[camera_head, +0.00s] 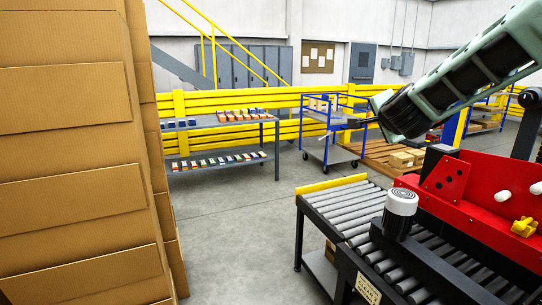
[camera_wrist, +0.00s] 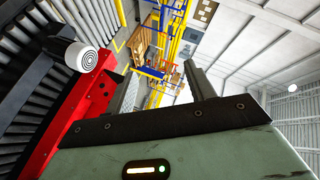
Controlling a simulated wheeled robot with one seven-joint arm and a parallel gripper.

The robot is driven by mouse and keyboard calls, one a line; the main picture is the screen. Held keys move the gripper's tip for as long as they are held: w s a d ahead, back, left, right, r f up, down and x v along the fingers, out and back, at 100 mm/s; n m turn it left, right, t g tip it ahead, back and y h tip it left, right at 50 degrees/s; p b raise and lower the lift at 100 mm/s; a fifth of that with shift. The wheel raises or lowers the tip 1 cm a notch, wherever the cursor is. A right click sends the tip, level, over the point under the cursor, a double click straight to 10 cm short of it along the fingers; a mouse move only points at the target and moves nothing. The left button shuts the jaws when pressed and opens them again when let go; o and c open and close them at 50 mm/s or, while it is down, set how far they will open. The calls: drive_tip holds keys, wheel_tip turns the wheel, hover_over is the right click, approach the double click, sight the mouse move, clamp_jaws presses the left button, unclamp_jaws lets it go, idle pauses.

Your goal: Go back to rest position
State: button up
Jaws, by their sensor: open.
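My gripper (camera_wrist: 163,82) shows in the wrist view with its two fingers apart and nothing between them. In the head view my arm reaches in from the upper right, with the gripper end raised above the roller conveyor (camera_head: 346,204) and pointing left. The gripper touches nothing that I can see.
A red machine (camera_head: 470,190) with a white-topped cylinder (camera_head: 401,203) stands below my arm at right. Stacked cardboard (camera_head: 70,160) fills the left side. A shelf table (camera_head: 222,120) and blue cart (camera_head: 330,135) stand behind. The grey floor between is clear.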

drive_tip(key=s+a+f+n+g+y, duration=0.4)
drive_tip(key=s+a+f+n, duration=0.25)
drive_tip(key=s+a, duration=0.35)
drive_tip(key=s+a+f+n+g+y, duration=0.3)
drive_tip(key=s+a+f+n+g, duration=0.15)
drive_tip(key=s+a+n, duration=0.4)
drive_tip(key=s+d+f+n+g+h, duration=0.1)
drive_tip(key=s+d+f+n+g, duration=0.1)
drive_tip(key=s, duration=1.1)
drive_tip(key=s+d+f+n+g+h, duration=0.2)
drive_tip(key=s+f+n+g, duration=0.2)
drive_tip(key=s, duration=0.9)
wheel_tip(320, 180, down, 2)
drive_tip(key=shift+s+d+f+n+h, duration=0.1)
drive_tip(key=shift+s+d+n+h, duration=0.15)
drive_tip(key=shift+n, duration=0.55)
drive_tip(key=shift+a, duration=0.1)
